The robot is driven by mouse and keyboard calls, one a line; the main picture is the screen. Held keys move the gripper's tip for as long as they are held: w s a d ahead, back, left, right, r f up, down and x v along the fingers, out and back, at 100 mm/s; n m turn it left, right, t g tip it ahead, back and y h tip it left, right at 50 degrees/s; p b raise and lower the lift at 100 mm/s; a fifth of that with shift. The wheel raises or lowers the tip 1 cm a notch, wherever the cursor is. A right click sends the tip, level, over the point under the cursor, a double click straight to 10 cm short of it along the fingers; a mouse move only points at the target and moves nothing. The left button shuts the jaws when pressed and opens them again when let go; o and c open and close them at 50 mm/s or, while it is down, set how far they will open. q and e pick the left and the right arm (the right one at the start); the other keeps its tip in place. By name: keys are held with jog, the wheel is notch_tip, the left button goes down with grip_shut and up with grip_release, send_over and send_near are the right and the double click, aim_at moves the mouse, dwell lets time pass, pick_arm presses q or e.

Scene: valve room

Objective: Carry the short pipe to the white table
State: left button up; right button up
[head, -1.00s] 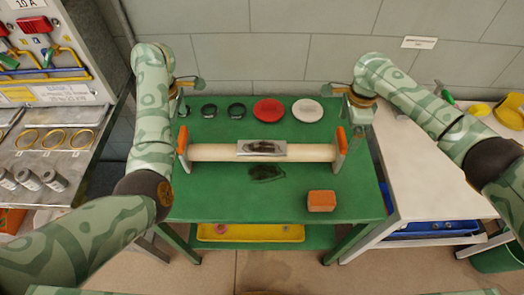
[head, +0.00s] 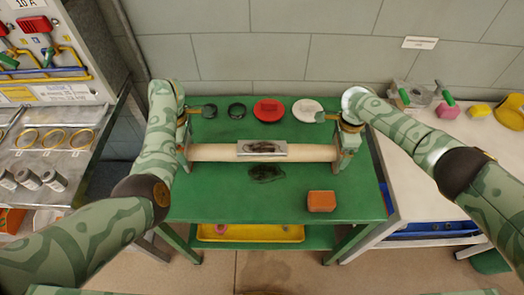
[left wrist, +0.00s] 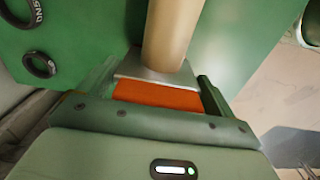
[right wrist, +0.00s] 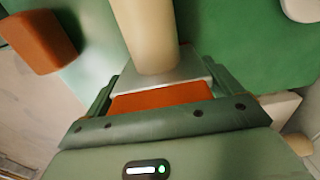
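The short pipe (head: 215,152) is cream, with a metal plate bearing a dark patch at its middle. It lies crosswise over the green table (head: 240,195), with a square metal flange and an orange end block (left wrist: 155,95) at each end. My left gripper (head: 184,145) is at its left end and my right gripper (head: 345,148) at its right end. In each wrist view the fingers straddle the orange block; the right one also shows its block (right wrist: 160,97). Whether the fingers press on the blocks is unclear. The white table (head: 425,190) stands to the right.
Dark rings (head: 237,110), a red disc (head: 268,109) and a white disc (head: 307,110) lie behind the pipe. An orange-brown block (head: 321,201) lies in front. Green-handled tools (head: 447,107) and yellow items (head: 510,112) are at the white table's back; its front is clear.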

pick_arm(q)
jog(key=c, duration=1.4)
pick_arm(e)
jog(key=c, duration=1.4)
pick_arm(q)
jog(key=shift+o, duration=0.2)
jog(key=shift+r, duration=0.1)
pick_arm(e)
jog(key=shift+o, duration=0.2)
jog(key=shift+r, duration=0.1)
jog(key=shift+w, duration=0.1)
